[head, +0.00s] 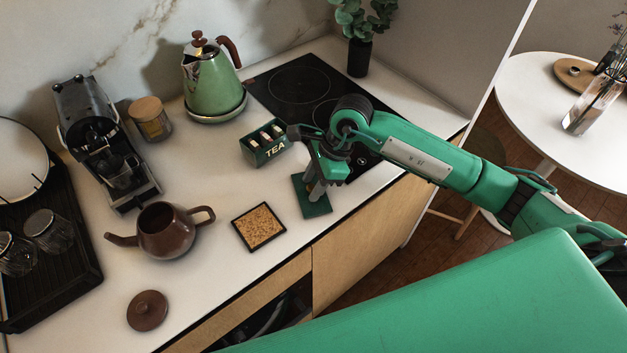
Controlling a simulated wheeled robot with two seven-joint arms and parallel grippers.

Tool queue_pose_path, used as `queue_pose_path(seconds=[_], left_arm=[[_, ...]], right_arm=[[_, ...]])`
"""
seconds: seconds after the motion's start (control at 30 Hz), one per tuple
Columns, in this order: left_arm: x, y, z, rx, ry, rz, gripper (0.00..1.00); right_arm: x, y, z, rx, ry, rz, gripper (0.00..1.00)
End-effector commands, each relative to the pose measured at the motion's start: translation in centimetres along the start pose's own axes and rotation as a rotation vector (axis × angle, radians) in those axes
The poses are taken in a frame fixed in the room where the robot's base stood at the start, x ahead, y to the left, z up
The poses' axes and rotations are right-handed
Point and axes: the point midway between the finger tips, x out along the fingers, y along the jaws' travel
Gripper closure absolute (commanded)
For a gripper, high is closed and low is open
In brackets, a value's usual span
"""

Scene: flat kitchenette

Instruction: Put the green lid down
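The green lid (314,208) is a flat dark green rectangle at the counter's front edge, right of the cork coaster. My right gripper (315,190) points down over it, its grey fingers closed at the middle of the lid. The lid lies about level, at or just above the counter; I cannot tell whether it touches. The grip point is partly hidden by the fingers and wrist. The green TEA box (265,145) stands open behind and to the left, with tea packets showing inside. My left gripper is not in view.
A cork coaster (258,227), a brown teapot (166,232) and its brown lid (147,311) sit to the left. A green kettle (212,83), a cork-topped jar (150,120) and a black cooktop (300,82) are behind. Bare counter lies between coaster and TEA box.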

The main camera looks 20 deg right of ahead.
Motion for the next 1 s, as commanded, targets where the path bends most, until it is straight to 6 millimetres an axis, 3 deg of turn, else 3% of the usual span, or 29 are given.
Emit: queue_pose_path(seconds=[0.3,0.37,0.8,1.0], left_arm=[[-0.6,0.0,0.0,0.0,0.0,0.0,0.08],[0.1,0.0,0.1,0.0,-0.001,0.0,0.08],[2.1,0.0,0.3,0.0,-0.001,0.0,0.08],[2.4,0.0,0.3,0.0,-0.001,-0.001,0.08]], right_arm=[[-0.5,0.0,0.2,0.0,0.0,0.0,0.6],[-1.1,-0.1,0.1,-0.001,-0.001,-0.003,0.6],[-10.0,-0.1,0.0,0.0,0.001,-0.004,0.6],[-12.0,0.0,0.1,0.0,0.0,-0.001,0.6]])
